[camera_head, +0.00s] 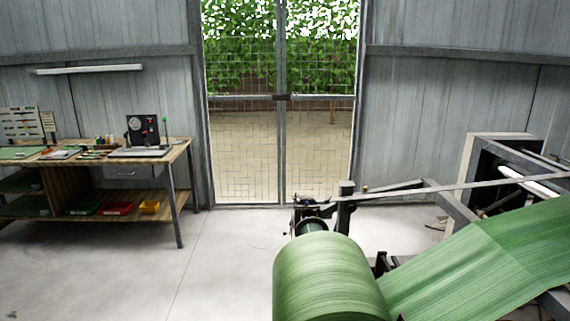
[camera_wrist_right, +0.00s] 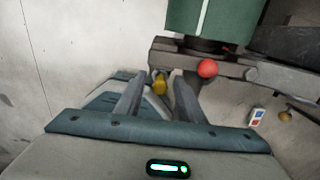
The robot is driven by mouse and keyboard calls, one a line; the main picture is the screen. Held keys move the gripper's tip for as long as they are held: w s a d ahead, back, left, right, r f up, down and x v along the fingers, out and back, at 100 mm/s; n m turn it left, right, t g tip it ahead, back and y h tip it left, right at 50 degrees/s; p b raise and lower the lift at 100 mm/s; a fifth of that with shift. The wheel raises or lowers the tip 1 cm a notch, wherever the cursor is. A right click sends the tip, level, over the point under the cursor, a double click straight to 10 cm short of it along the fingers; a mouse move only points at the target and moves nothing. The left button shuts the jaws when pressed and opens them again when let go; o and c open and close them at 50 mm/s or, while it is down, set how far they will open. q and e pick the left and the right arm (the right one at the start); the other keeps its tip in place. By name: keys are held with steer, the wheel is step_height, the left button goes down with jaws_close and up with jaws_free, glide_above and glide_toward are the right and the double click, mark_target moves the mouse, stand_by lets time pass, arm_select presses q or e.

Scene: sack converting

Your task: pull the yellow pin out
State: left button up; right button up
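The yellow pin (camera_wrist_right: 160,85) shows in the right wrist view as a small rounded yellow piece below a grey metal bar. My right gripper (camera_wrist_right: 161,82) is open, with one dark finger on each side of the pin in the picture. A gap shows between the pin and the right finger. I cannot tell how far the pin is from the fingertips in depth. The pin cannot be made out in the head view. Neither gripper shows in the head view.
A red ball knob (camera_wrist_right: 207,68) sits right of the pin on the metal bar (camera_wrist_right: 180,58). In the head view, a green roll (camera_head: 325,280) feeds a green web (camera_head: 480,260). A workbench (camera_head: 180,150) stands left; floor between is clear.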

stand_by(0.4)
jaws_close()
steer(key=shift+r, duration=0.15)
steer(key=shift+d+r+p, duration=0.1)
steer(key=shift+r+p, duration=2)
steer(key=shift+r, duration=0.75)
steer(key=shift+r+p, duration=0.35)
steer(key=shift+r, duration=0.15)
steer(key=shift+w+r, duration=0.1)
